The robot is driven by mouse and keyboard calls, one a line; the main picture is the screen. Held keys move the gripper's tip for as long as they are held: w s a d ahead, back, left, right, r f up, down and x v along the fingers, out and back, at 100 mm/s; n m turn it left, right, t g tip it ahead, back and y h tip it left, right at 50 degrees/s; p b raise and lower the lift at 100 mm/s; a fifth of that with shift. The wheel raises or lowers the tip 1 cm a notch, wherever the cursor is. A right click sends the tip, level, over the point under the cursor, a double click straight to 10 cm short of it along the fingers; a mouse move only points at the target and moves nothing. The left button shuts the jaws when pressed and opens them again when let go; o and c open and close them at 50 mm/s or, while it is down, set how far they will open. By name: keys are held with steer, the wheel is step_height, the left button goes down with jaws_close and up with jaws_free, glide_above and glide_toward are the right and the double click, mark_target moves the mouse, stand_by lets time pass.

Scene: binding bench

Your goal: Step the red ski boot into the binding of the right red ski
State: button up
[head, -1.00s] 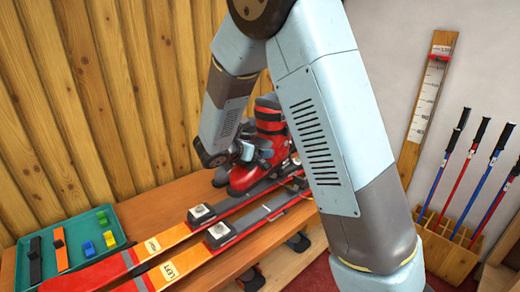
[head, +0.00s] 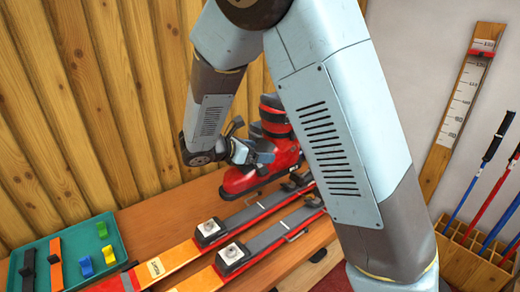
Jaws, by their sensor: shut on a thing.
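The red ski boot (head: 242,180), with dark trim and sole, is in the head view above the rear ski, toe to the left. My gripper (head: 268,153) is shut on the boot at its side; my arm hides part of the boot. Two red and orange skis lie side by side on the bench. The rear ski (head: 177,257) carries a small label, hard to read, and a toe piece (head: 209,232). The front ski (head: 203,281) has its own toe piece (head: 233,253). Heel pieces show near my arm. The boot appears clear of the rear binding.
A teal tray (head: 118,236) with black, orange, blue, yellow and green pieces lies at the left. A plank wall (head: 60,110) stands behind the bench (head: 155,222). At right are a measuring board (head: 458,105) and a pole rack (head: 470,243).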

mark_target(255, 174)
steer(key=shift+s+a+f, duration=0.1)
steer(key=shift+a+f, duration=0.1)
steer(key=shift+f, duration=0.25)
steer(key=shift+s+a+f, duration=0.1)
steer(key=shift+a+f, duration=0.1)
steer(key=shift+f, duration=3.55)
steer(key=shift+r, duration=0.1)
steer(key=shift+f, duration=1.4)
steer(key=o, duration=1.7)
steer(key=shift+r, duration=0.1)
